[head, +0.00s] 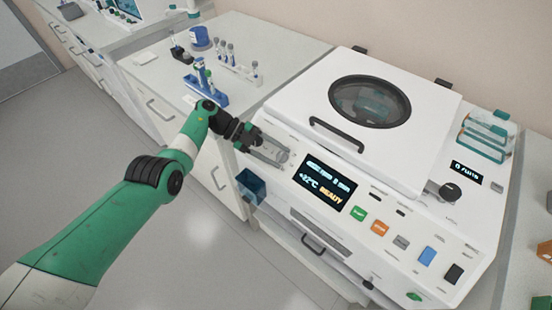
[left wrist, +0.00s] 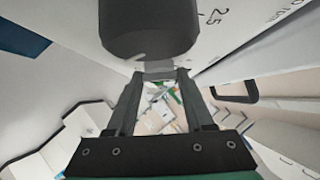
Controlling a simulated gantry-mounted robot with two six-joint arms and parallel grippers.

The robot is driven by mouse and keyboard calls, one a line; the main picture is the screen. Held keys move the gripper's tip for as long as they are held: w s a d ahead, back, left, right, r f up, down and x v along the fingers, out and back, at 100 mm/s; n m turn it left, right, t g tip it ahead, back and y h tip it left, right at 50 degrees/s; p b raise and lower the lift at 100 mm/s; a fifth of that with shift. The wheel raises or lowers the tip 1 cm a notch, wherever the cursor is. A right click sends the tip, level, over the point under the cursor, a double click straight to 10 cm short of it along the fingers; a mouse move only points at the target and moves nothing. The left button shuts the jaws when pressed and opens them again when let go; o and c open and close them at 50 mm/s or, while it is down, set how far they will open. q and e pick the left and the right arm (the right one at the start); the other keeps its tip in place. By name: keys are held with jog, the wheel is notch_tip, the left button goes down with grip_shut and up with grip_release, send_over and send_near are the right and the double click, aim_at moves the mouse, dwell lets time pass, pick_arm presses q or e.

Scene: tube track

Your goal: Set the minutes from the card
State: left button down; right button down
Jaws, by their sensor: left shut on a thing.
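A white centrifuge-like machine (head: 290,98) stands on the bench with a round window in its lid. Its front display (head: 326,186) reads +22°C and READY; the upper line is too small to read. My left gripper (head: 284,156) is at the left end of the front panel. In the left wrist view its fingers (left wrist: 156,74) are shut on a dark grey knob (left wrist: 148,30), beside a white face with printed marks, one like 2.5. The gripper hides the knob in the head view. I cannot make out any writing on a card. My right gripper is out of view.
Green, orange, grey, blue and black buttons (head: 400,243) line the panel. A black knob (head: 450,191) sits by a small "0 runs" display (head: 466,172). A blue tube rack (head: 206,91) and several tubes stand on the left bench. A blue bin (head: 250,186) hangs below the panel.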

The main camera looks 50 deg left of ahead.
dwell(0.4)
pick_arm(q)
jog(key=shift+c, duration=1.4)
grip_release()
jog(key=shift+d, duration=0.1)
jog(key=v, duration=0.5)
jog(key=shift+w, duration=0.1)
jog(key=b+v, duration=0.2)
jog(key=v, duration=0.4)
jog(key=shift+a+r+b, duration=0.25)
jog(key=shift+a+b, duration=0.05)
jog(key=shift+b, duration=0.1)
